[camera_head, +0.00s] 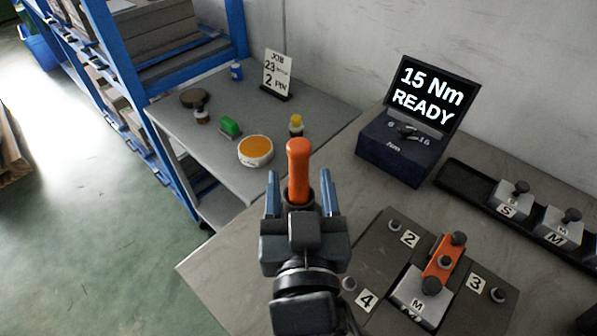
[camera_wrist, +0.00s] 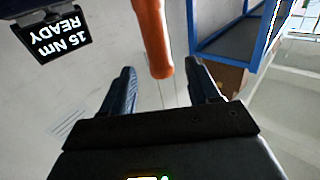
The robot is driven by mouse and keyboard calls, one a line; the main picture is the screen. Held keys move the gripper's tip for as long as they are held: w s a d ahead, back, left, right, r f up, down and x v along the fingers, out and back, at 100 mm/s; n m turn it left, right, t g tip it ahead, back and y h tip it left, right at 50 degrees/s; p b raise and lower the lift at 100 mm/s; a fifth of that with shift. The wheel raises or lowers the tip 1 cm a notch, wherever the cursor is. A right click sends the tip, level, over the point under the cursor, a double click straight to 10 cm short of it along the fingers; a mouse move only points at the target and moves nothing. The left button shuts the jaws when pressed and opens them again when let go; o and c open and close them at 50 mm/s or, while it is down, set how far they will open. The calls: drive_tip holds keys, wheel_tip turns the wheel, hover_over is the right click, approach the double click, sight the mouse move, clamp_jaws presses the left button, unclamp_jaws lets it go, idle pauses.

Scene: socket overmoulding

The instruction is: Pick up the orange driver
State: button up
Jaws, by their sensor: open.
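The orange driver (camera_head: 299,170) stands upright in the head view, its lower end in a dark holder that my gripper partly hides. My gripper (camera_head: 301,195) is open, with one blue finger on each side of the driver in that view. In the wrist view the orange handle (camera_wrist: 153,40) comes down from the top edge and ends near the gap between the fingertips (camera_wrist: 160,68). The fingers look apart from the handle. The driver's tip is hidden.
A torque box with screen (camera_head: 408,130) reads "15 Nm READY". A dark plate (camera_head: 380,240) with numbered posts holds a metal block and orange clamp. A black rack (camera_head: 465,180) carries more blocks. A grey side table (camera_head: 210,165) holds a round orange-topped tub (camera_head: 255,151) and small items.

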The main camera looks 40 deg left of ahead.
sight(299, 163)
drive_tip(key=x, duration=0.3)
drive_tip(key=p+x, duration=0.1)
drive_tip(key=x, duration=0.2)
drive_tip(key=shift+r+p, duration=0.25)
drive_tip(key=shift+p, duration=0.05)
clamp_jaws()
idle(0.5)
